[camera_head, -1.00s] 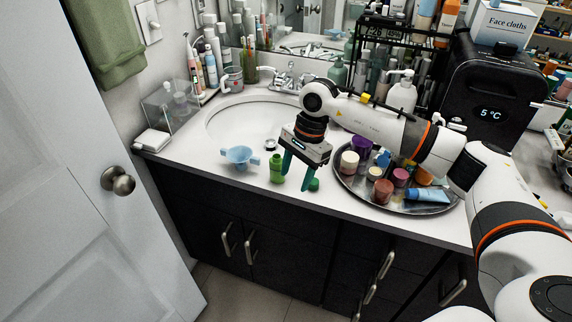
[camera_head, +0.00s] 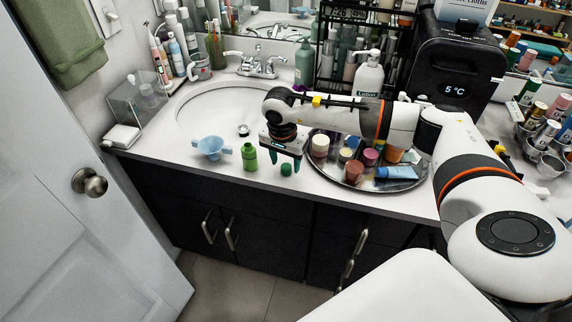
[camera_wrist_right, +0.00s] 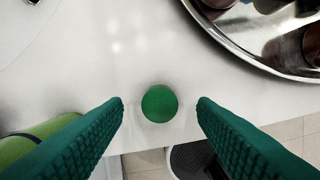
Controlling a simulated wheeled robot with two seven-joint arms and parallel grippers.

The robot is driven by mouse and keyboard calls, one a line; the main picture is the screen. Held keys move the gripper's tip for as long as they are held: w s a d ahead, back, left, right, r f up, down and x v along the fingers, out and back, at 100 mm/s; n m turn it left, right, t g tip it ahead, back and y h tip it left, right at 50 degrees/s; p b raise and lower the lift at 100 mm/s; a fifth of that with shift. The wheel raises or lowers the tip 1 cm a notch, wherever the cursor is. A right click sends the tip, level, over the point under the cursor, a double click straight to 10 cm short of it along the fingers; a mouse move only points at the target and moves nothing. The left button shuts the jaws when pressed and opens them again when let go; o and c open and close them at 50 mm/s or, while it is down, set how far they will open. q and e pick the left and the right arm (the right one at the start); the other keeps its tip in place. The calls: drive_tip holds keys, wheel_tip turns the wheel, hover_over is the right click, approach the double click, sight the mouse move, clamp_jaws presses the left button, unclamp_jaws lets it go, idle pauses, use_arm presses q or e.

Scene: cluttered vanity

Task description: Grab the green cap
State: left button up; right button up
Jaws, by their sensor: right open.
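The green cap (camera_head: 286,169) is a small dark green disc on the white counter near its front edge. In the right wrist view the cap (camera_wrist_right: 159,103) lies centred between my fingers, a little beyond their tips, with clear gaps on both sides. My right gripper (camera_head: 285,160) is open and empty, its fingers pointing down just above the cap. In the right wrist view my right gripper (camera_wrist_right: 160,103) shows two teal ribbed fingers. A light green bottle (camera_head: 249,157) stands left of the cap; it also shows beside the left finger (camera_wrist_right: 40,138). My left gripper is not in view.
A round metal tray (camera_head: 330,179) with several jars and tubes is right of the cap; its rim (camera_wrist_right: 262,66) shows in the wrist view. A blue cup-like piece (camera_head: 211,147) and the sink (camera_head: 205,115) are to the left. The counter's front edge is close.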

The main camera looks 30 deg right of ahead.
sight(286, 167)
wheel_tip(286, 167, down, 2)
drive_tip(key=shift+w+d, duration=0.1)
drive_tip(key=shift+d, duration=0.05)
drive_tip(key=c, duration=1)
wheel_tip(286, 167, up, 10)
drive_tip(key=shift+r+b, duration=0.1)
drive_tip(key=shift+b, duration=0.85)
